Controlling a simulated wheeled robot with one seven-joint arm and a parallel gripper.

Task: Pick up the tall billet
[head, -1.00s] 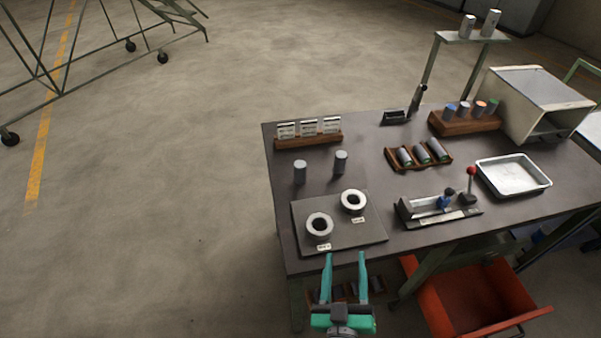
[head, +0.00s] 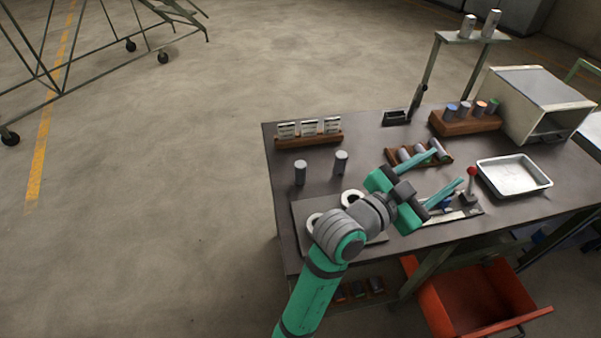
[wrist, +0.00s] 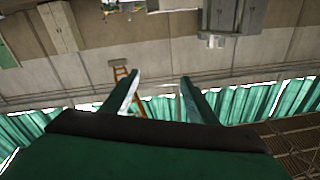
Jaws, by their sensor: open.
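Two plain grey cylinders stand upright on the left of the table: a left one (head: 300,172) and a right one (head: 341,162); they look close in height. Two paler cylinders stand on a small raised shelf at the back, a shorter one (head: 468,26) and a taller-looking one (head: 490,23) on the right. I cannot tell which is meant by the tall billet. My gripper (head: 450,167) is open and empty above the table's right half, pointing right, apart from all the cylinders. In the wrist view, its spread fingers (wrist: 160,80) have nothing between them.
Below my gripper are a wooden rack (head: 395,157) of cylinders and a fixture with a red-knobbed lever (head: 471,172). A metal tray (head: 514,172), a box-like furnace (head: 540,95) and a rack of colour-topped cylinders (head: 467,124) stand right. My arm partly hides a plate with two rings (head: 353,198).

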